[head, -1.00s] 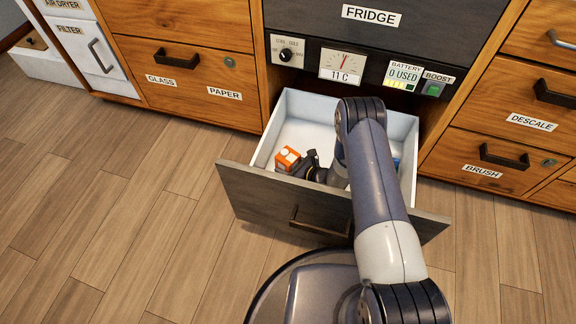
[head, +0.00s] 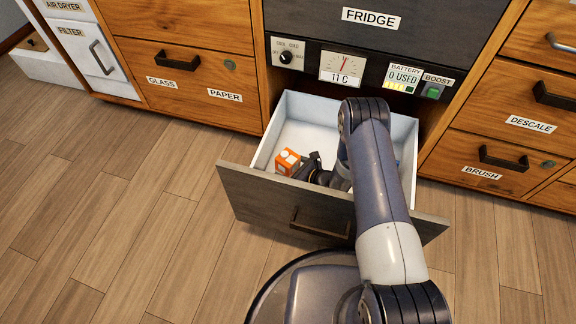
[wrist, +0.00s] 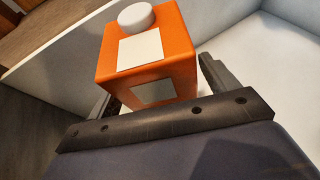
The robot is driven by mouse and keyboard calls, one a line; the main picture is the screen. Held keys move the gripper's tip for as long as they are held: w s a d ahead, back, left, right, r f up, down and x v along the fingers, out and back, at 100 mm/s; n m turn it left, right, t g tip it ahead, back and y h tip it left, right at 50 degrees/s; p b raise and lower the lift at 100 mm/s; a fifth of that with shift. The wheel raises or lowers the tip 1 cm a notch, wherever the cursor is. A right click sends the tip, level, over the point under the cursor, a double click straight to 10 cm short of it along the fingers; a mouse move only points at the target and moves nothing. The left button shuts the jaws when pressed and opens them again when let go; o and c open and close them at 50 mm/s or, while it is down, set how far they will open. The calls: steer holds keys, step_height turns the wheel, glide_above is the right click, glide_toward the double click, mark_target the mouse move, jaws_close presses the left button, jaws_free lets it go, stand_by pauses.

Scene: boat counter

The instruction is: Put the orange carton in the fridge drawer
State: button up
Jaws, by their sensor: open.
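The orange carton (head: 287,161) is inside the open fridge drawer (head: 283,207), near its left wall. In the wrist view the orange carton (wrist: 148,62) has a white round cap and a pale label. My gripper (head: 301,168) is low in the drawer, right beside the carton. In the wrist view the open fingers of my gripper (wrist: 160,88) lie on either side of the carton's lower part. Whether the carton rests on the drawer floor is hidden by my gripper.
A blue item (head: 396,163) shows partly behind my arm at the drawer's right side. The drawer's white left wall (head: 269,135) is close to the carton. The back of the drawer is clear. The drawer front sticks out over the wooden floor (head: 150,220).

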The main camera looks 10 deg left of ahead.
steer(key=p+v, duration=0.2)
steer(key=v, duration=0.9)
steer(key=shift+p, duration=0.3)
